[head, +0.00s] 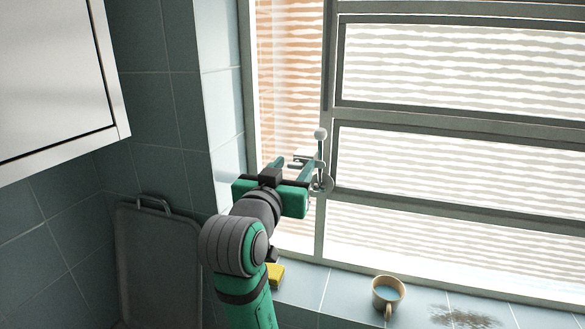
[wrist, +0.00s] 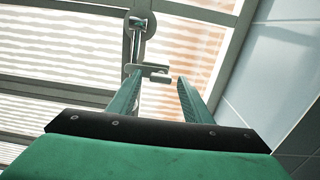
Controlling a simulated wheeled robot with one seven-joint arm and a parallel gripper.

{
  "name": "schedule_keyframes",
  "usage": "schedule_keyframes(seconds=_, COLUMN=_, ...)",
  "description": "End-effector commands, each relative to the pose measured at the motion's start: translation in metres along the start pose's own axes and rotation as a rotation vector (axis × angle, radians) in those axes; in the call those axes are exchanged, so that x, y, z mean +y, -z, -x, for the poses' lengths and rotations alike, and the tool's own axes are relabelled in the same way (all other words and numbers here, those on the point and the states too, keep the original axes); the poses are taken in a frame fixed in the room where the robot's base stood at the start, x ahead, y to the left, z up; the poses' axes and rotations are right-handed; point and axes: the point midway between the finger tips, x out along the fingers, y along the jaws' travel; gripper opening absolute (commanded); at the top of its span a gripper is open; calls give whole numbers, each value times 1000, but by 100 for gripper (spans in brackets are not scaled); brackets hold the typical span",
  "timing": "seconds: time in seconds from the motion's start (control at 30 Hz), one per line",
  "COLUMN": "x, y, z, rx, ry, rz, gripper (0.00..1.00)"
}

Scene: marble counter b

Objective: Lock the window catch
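The window catch (head: 326,184) is on the upright frame bar, with a round plate and a lever that stands up to a pale knob (head: 320,133). In the wrist view the catch (wrist: 149,20) is at the top, beyond the fingertips. A small pale bracket (head: 303,154) is beside the lever; it shows between the fingertips in the wrist view (wrist: 155,79). My gripper (head: 298,165) is open in front of the catch, also in the wrist view (wrist: 158,78). One finger overlaps the lever in the head view; I cannot tell if they touch.
A mug (head: 388,293) and a yellow sponge-like block (head: 275,274) are on the tiled sill below. A dark stain (head: 462,318) is right of the mug. A white cabinet (head: 55,75) hangs at upper left. A grey board (head: 158,262) leans on the tiled wall.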

Motion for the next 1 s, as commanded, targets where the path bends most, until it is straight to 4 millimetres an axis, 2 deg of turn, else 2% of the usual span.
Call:
schedule_keyframes(seconds=0.17, x=0, y=0, z=3, rx=1, ry=1, rz=-1, gripper=45)
schedule_keyframes(seconds=0.27, x=-1, y=1, z=11, rx=2, ry=2, rz=-1, gripper=45)
schedule_keyframes(seconds=0.7, x=0, y=1, z=87, rx=3, ry=1, rz=-2, gripper=45)
schedule_keyframes(seconds=0.83, x=0, y=0, z=101, rx=2, ry=-1, rz=0, gripper=45)
schedule_keyframes(seconds=1.0, x=0, y=0, z=108, rx=0, ry=1, rz=0, gripper=45)
